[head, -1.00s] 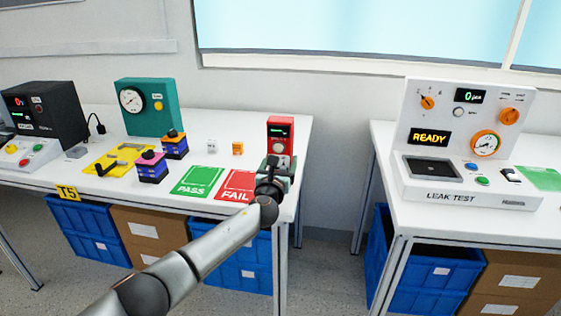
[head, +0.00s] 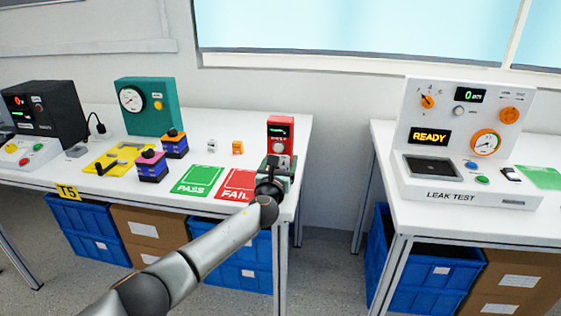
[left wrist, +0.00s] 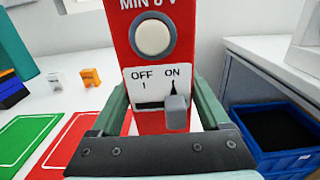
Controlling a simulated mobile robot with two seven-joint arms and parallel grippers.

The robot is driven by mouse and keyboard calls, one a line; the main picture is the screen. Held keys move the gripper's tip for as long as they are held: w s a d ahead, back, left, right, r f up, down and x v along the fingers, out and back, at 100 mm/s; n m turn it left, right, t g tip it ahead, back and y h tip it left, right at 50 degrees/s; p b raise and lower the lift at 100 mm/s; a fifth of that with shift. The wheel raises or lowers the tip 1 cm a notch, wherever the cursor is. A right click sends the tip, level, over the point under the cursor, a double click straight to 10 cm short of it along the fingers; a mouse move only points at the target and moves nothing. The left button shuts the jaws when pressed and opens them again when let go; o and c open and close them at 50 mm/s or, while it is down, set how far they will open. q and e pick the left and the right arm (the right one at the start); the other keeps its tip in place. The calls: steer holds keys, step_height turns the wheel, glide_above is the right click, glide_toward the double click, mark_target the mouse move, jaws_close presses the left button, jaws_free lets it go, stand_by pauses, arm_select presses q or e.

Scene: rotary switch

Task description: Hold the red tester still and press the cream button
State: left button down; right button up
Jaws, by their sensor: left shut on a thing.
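The red tester (head: 281,128) stands upright at the right end of the left table, with a small dark display near its top. Its cream button (head: 277,149) is round and faces me. In the left wrist view the tester's front (left wrist: 125,50) fills the middle, with the cream button (left wrist: 152,38) above an OFF/ON panel. A grey switch knob (left wrist: 176,112) sits on the ON side. My left gripper (left wrist: 165,95) is shut on the tester's lower body, one green finger at each side, below the button. It also shows in the head view (head: 275,172). My right gripper is out of view.
Green PASS (head: 197,181) and red FAIL (head: 237,186) mats lie left of my gripper. A white block (head: 212,146) and an orange block (head: 238,148) sit behind them. A gap separates this table from the leak test bench (head: 468,192).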

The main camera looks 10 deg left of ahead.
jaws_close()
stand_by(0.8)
